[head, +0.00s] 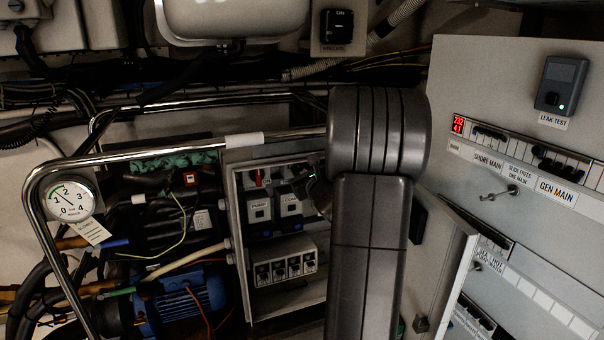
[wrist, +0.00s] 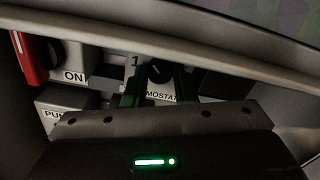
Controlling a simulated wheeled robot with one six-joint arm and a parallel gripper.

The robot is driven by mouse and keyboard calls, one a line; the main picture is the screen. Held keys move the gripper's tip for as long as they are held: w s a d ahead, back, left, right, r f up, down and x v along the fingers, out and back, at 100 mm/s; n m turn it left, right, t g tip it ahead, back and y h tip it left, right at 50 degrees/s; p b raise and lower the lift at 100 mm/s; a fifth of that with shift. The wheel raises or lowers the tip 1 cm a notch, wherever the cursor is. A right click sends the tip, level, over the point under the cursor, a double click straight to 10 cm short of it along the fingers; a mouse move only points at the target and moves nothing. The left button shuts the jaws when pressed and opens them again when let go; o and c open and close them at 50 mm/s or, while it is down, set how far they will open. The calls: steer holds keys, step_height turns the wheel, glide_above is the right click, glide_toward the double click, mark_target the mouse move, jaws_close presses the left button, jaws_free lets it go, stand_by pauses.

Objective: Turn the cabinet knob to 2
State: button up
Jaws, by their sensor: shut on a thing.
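The cabinet knob (wrist: 158,71) is small, round and dark with a light pointer mark. It sits on a pale plate with a "1" at its upper left and partly covered lettering ending in "MOSTAT" below. My gripper (wrist: 157,84) is shut on the knob, one dark finger on each side. The fingers hide part of the dial, so I cannot read the setting. In the head view my gripper (head: 307,180) reaches into the open cabinet (head: 233,220), and the knob is hidden there behind my arm.
A red handle (wrist: 28,58) and an "ON" label stand left of the knob. A metal rail (head: 180,149) crosses in front of the cabinet. The open cabinet door (head: 440,275) is at the right. Pump switches (head: 259,208) and a lower switch box (head: 286,268) are close by.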

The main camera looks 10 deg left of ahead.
steer(key=o, duration=1)
steer(key=shift+s+d, duration=0.1)
steer(key=b+v, duration=0.1)
steer(key=v, duration=1.2)
steer(key=shift+s, duration=0.2)
steer(key=shift+d, duration=0.1)
steer(key=p+x, duration=0.1)
steer(key=x, duration=1.3)
steer(key=shift+d, duration=0.1)
steer(key=shift+s, duration=0.15)
